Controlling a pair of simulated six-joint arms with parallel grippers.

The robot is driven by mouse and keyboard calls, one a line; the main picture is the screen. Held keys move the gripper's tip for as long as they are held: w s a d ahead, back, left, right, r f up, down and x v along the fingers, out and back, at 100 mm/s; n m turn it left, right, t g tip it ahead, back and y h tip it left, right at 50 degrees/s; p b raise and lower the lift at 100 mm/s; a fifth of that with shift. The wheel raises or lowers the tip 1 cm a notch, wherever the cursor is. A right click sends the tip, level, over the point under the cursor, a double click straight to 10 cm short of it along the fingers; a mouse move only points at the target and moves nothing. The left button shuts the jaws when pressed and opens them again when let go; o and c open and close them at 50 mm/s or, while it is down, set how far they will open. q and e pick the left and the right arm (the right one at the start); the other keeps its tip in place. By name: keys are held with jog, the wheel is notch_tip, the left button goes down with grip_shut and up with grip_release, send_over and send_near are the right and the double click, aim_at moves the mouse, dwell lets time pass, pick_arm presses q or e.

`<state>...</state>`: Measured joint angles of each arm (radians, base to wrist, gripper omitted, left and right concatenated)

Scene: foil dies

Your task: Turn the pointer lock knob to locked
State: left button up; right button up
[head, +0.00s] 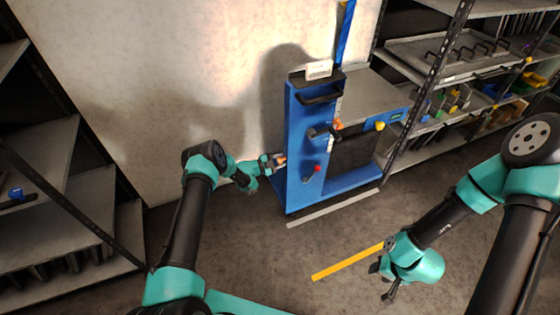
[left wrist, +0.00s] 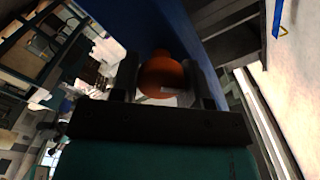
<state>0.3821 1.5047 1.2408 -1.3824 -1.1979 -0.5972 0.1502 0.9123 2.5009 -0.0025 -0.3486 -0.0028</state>
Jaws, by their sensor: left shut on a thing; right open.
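The blue machine (head: 303,160) stands against the wall in the head view. An orange round knob (left wrist: 163,74) sits on its blue side, with a small pale mark on its near face; a bit of it shows in the head view (head: 281,160). My left gripper (head: 277,162) is at the machine's left side, its two dark fingers (left wrist: 163,85) on either side of the knob and shut on it. I cannot read whether the knob is at locked. My right gripper (head: 384,284) is open and empty, low over the floor, well away from the machine.
A red-tipped lever (head: 317,169) and a black handle (head: 322,97) stick out of the machine's front. A yellow knob (head: 379,126) is at its right. Shelving stands left (head: 60,210) and right. A yellow strip (head: 347,262) lies on otherwise clear floor.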

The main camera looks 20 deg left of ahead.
pick_arm(q)
jog(key=m, duration=0.4)
jog(key=shift+f+m, duration=0.1)
jog(key=shift+m, duration=0.2)
jog(key=m, duration=0.4)
jog(key=shift+m, duration=0.4)
jog(key=o, duration=0.9)
jog(key=shift+c, duration=0.2)
jog(key=shift+s+a, duration=0.1)
jog(key=shift+s, duration=0.05)
jog(key=v, duration=1.7)
jog(key=shift+s+f, duration=0.1)
